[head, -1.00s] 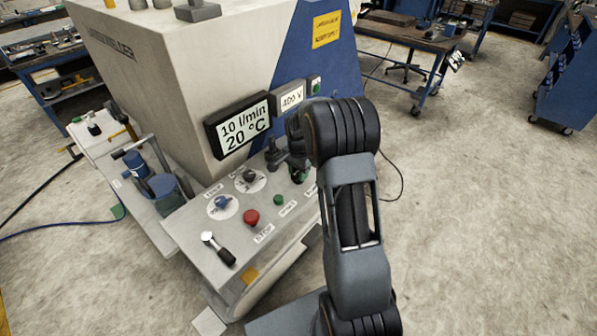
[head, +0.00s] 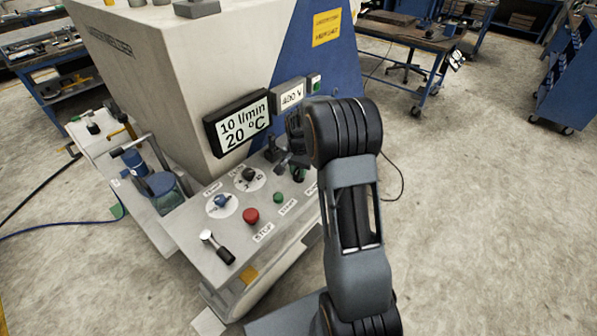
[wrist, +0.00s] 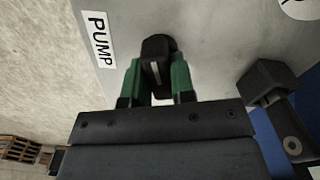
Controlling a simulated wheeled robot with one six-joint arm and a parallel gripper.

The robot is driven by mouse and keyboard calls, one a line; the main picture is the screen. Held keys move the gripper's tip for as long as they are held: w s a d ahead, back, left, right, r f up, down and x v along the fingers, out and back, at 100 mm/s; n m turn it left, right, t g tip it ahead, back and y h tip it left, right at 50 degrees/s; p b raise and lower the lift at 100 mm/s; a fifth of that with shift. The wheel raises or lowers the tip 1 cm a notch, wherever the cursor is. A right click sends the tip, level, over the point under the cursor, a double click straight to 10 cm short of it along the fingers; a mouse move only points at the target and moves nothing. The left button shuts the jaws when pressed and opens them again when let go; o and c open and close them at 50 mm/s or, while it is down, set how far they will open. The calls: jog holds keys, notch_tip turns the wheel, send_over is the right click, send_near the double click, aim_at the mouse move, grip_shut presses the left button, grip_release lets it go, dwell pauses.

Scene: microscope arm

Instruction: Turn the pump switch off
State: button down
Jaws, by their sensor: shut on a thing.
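The pump switch (wrist: 158,50) is a black knob with a light stripe on the grey control panel, beside the white PUMP label (wrist: 98,38). In the wrist view, my gripper (wrist: 157,78) has its two green fingers on either side of the switch and is shut on it. In the head view, my gripper (head: 297,173) is low over the right end of the panel, and my arm hides part of that area. The switch itself is hard to make out there.
The panel (head: 208,258) also carries a red stop button (head: 251,216), a green button (head: 278,197), a blue knob (head: 222,201), a dark dial (head: 249,175) and a black-handled lever (head: 219,248). A display (head: 238,124) reads 10 l/min, 20 °C. A dark block (wrist: 272,85) stands close to my gripper.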

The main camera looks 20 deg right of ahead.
jog(key=n+b, duration=0.1)
jog(key=n, duration=0.6)
jog(key=n+b, duration=0.1)
jog(key=n, duration=0.3)
jog(key=shift+n, duration=1.9)
jog(key=c, duration=1)
grip_release()
jog(key=shift+o, duration=0.2)
notch_tip(320, 180, up, 14)
jog(key=b, duration=0.1)
